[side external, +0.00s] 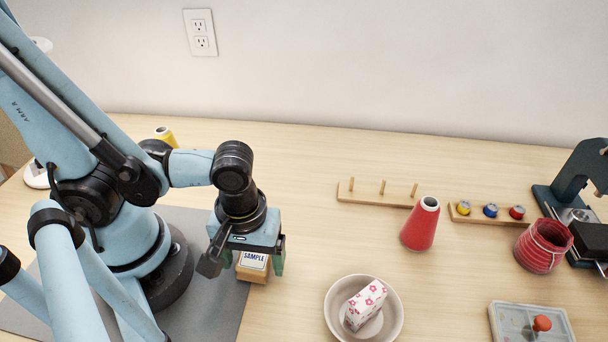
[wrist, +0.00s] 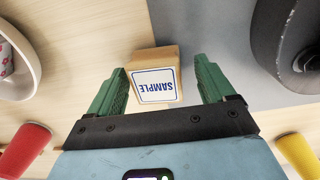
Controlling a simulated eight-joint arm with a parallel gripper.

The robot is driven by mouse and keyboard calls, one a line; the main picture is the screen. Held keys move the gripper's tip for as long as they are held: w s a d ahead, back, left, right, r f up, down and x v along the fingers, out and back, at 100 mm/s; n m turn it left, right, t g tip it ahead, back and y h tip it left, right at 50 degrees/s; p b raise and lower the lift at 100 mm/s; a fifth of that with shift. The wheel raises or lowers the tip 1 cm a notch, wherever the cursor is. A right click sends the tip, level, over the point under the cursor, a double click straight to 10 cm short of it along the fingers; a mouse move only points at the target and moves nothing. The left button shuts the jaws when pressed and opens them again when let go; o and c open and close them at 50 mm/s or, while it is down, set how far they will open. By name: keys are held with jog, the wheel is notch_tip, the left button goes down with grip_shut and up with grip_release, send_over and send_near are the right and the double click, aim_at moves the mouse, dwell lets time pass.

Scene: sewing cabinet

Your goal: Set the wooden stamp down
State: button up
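The wooden stamp (side external: 253,274) is a light wood block with a white, blue-bordered "SAMPLE" label on top. It appears to stand upright on the wooden table at the edge of the grey mat. My gripper (side external: 253,267) is directly above it, pointing down, with a green finger on each side. In the wrist view the stamp (wrist: 155,75) lies between the spread fingers of my gripper (wrist: 159,70). A clear gap shows on the right finger's side; the left finger is very close to the block, and I cannot tell if they touch. The stamp's underside is hidden.
A bowl (side external: 331,301) with a flowered block stands right of my gripper. Bare table lies between stamp and bowl.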

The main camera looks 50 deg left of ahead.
aim_at(252, 256)
jog(key=shift+r, duration=0.15)
jog(key=shift+r, duration=6.3)
jog(key=w+a+m+t, duration=0.7)
jog(key=w+a+m, duration=0.2)
jog(key=w, duration=0.4)
jog(key=shift+w+a, duration=0.4)
jog(key=shift+a, duration=0.3)
